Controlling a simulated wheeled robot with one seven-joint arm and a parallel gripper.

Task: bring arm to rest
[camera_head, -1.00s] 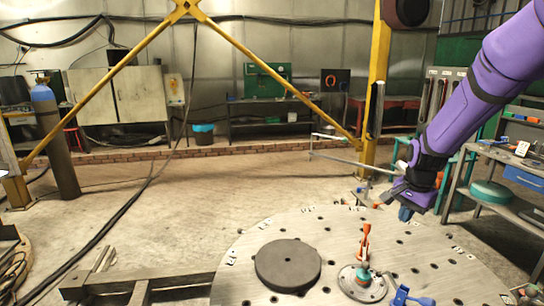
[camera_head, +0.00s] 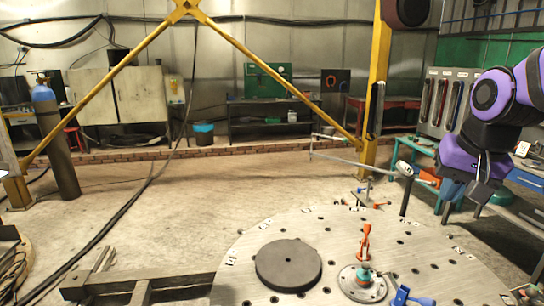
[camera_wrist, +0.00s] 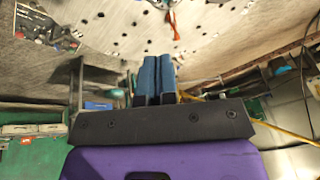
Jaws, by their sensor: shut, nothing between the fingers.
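My purple arm comes in at the right edge of the head view. My gripper (camera_head: 463,197) hangs above the floor to the right of the round table, apart from everything around it. In the wrist view its blue fingers (camera_wrist: 158,76) are together with nothing between them. The round perforated metal table (camera_head: 336,235) fills the lower middle of the head view. On it lie a dark round disc (camera_head: 288,265) and a fixture with an orange handle (camera_head: 365,243).
A blue clamp (camera_head: 402,296) sits at the table's near edge. A workbench with shelves stands at the right, behind my gripper. A yellow column (camera_head: 374,95) rises behind the table. A blue-topped gas cylinder (camera_head: 55,140) stands far left. The floor (camera_head: 150,215) left of the table is mostly clear.

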